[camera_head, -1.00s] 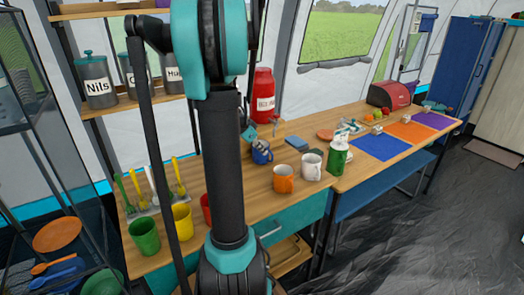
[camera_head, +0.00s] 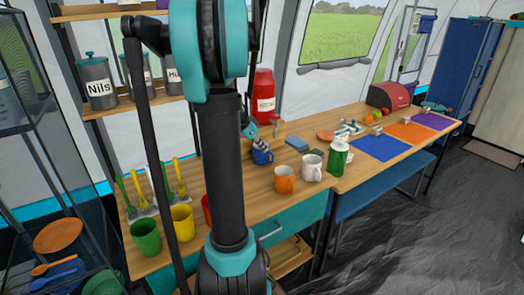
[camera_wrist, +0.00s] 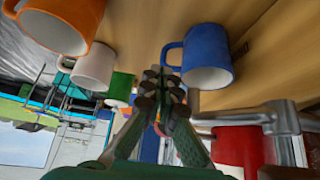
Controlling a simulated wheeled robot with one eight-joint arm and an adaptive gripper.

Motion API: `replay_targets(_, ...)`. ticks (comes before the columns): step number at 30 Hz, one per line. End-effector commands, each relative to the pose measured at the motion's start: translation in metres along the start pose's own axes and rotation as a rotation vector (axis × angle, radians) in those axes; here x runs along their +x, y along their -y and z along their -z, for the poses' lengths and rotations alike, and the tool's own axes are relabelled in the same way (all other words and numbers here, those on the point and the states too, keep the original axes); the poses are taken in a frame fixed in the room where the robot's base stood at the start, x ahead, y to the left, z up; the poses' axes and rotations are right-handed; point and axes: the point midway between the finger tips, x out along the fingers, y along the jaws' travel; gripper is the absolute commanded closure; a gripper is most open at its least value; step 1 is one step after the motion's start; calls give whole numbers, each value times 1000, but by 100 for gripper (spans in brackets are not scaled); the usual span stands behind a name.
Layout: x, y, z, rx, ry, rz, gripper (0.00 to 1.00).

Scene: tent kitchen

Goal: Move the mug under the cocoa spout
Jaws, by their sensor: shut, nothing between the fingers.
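The blue mug (camera_head: 263,157) stands upright on the wooden table in front of the red dispenser (camera_head: 264,92). In the wrist view, the blue mug (camera_wrist: 207,55) shows its pale inside, with its handle towards my fingers. My gripper (camera_wrist: 166,82) is shut with nothing between its fingers, close beside the handle; I cannot tell whether they touch. In the head view, my gripper (camera_head: 261,144) is just above and behind the mug's rim, partly hidden by my arm. A grey metal spout part (camera_wrist: 265,118) and the dispenser's red body (camera_wrist: 238,150) show at lower right in the wrist view.
Green (camera_head: 146,238) and yellow (camera_head: 182,221) cups stand at the left front. A blue flat item (camera_head: 297,144) lies behind the mugs.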

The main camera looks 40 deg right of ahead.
Motion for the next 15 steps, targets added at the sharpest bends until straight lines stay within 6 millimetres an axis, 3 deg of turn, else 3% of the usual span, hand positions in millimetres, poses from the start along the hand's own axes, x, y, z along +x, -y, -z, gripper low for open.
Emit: replay_targets(15, -55, 1, -76, -4, 0, 2, 100)
